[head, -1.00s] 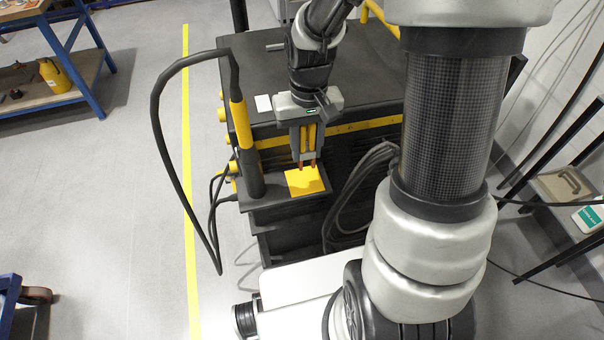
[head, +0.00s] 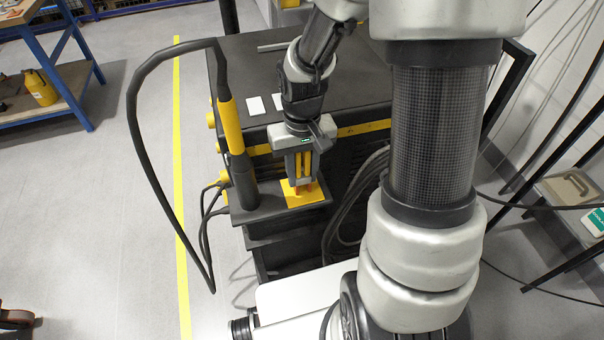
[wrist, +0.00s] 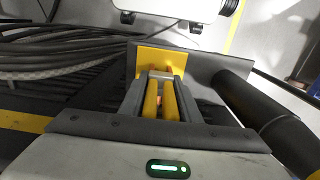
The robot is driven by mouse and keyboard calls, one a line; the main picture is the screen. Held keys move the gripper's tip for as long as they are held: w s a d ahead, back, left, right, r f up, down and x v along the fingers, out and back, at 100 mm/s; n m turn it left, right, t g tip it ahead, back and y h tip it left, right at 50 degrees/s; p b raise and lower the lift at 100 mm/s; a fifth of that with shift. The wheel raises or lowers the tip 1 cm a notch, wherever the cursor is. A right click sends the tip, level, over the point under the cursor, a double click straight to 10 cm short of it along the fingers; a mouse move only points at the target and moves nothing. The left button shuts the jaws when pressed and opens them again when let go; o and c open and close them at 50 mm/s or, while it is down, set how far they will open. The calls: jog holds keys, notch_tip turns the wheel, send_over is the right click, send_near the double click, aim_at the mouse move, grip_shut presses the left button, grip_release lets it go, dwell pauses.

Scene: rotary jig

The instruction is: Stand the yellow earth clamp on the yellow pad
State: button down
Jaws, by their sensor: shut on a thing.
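My gripper (head: 300,177) is shut on the yellow earth clamp (head: 299,162), pointing down over the front shelf of the dark machine. The clamp is upright, with its two yellow handles between my fingers and its reddish jaw ends downward. The yellow pad (head: 306,199) lies flat on the shelf directly below. The jaw ends overlap the pad in the head view; I cannot tell whether they touch it. In the wrist view, the clamp's handles (wrist: 151,100) show between my fingers, and part of the pad (wrist: 150,55) shows beyond them.
A black and yellow torch (head: 232,125) stands in a dark holder just left of the pad, its cable looping left. Dark cables (head: 352,200) hang right of the shelf. White cards (head: 257,106) lie on the machine top. A yellow line (head: 178,200) marks the floor.

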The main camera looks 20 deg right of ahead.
jog(key=shift+f, duration=0.15)
jog(key=c, duration=1.3)
grip_release()
jog(key=shift+c, duration=0.2)
